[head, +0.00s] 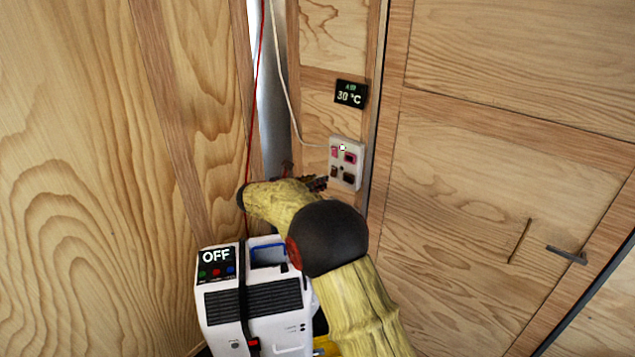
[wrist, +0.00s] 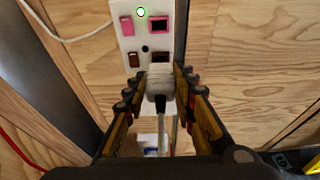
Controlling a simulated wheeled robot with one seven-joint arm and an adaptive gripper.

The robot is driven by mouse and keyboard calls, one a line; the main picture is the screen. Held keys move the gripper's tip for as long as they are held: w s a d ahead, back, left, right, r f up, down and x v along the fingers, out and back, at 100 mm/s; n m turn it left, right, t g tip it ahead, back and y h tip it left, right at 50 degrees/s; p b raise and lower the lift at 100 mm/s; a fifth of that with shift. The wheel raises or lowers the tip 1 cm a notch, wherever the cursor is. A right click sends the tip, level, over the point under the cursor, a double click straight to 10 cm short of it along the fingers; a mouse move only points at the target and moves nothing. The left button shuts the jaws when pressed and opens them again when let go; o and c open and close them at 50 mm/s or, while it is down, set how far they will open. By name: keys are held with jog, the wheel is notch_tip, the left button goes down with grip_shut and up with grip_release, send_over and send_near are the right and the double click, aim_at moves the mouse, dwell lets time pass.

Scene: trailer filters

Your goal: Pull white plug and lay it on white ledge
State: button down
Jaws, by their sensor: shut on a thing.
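The white plug (wrist: 159,76) is between my gripper's fingers in the wrist view, with a dark rear end and a pale cord running down from it. My gripper (wrist: 160,88) is shut on it, just below the lower right socket of the white outlet panel (wrist: 131,41). I cannot tell whether its pins touch the socket. In the head view my gripper (head: 318,184) is at the lower left of the panel (head: 332,171), and the plug is hidden. A pale strip (wrist: 170,108) shows behind the plug; I cannot tell whether it is the white ledge.
A white cable (head: 289,95) hangs to the panel's left side, and a red cord (head: 254,95) hangs further left. A white box marked OFF (head: 221,325) stands in front. A temperature display (head: 350,93) is above the panel. Wooden walls close in both sides.

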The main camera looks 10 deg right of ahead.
jog(key=shift+s+a+f+b, duration=0.15)
jog(key=shift+s+a+b, duration=0.4)
jog(key=shift+s+a, duration=0.45)
jog(key=shift+d, duration=0.15)
